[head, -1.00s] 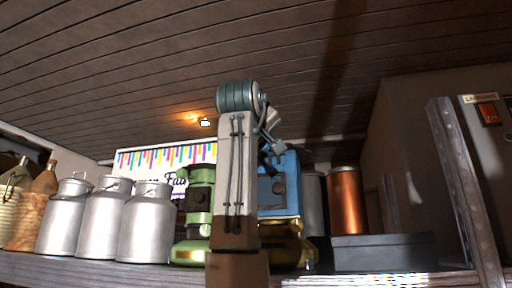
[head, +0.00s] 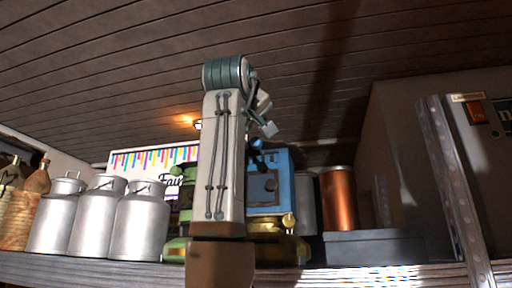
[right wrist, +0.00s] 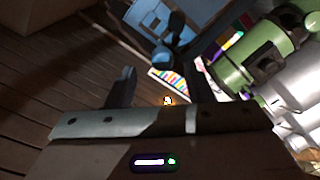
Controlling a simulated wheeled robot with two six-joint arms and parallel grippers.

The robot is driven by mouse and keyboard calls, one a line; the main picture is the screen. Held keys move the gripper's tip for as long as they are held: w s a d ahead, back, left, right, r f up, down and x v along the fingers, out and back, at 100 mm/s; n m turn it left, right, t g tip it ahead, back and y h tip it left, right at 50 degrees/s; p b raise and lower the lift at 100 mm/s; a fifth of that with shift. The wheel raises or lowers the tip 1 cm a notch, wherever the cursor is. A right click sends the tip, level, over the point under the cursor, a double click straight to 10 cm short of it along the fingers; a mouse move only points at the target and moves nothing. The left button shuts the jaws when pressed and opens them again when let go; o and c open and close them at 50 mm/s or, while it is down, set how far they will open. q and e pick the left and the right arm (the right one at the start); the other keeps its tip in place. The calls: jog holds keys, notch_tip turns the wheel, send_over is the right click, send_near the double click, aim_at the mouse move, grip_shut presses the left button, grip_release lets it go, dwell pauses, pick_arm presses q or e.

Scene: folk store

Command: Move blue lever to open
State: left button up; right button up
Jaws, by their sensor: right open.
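The blue machine (head: 272,190) stands on the shelf, partly behind my right arm. A dark blue lever (head: 257,152) with a rounded end shows at its upper left. In the right wrist view the blue machine (right wrist: 150,22) is at the top, with the dark lever (right wrist: 176,45) in front of it. My right gripper (head: 265,117) is open and empty, just above the lever in the head view. My left gripper is not in view.
A green machine (right wrist: 250,60) stands beside the blue one. Several metal milk cans (head: 140,222) are at the left. A copper cylinder (head: 339,200) and a grey box (head: 375,247) are at the right. A metal post (head: 450,180) rises at the far right.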

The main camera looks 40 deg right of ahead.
jog(key=b+v, duration=0.1)
jog(key=v, duration=0.5)
jog(key=shift+r+b, duration=0.1)
jog(key=shift+b, duration=0.25)
jog(key=shift+d, duration=0.1)
dwell(0.4)
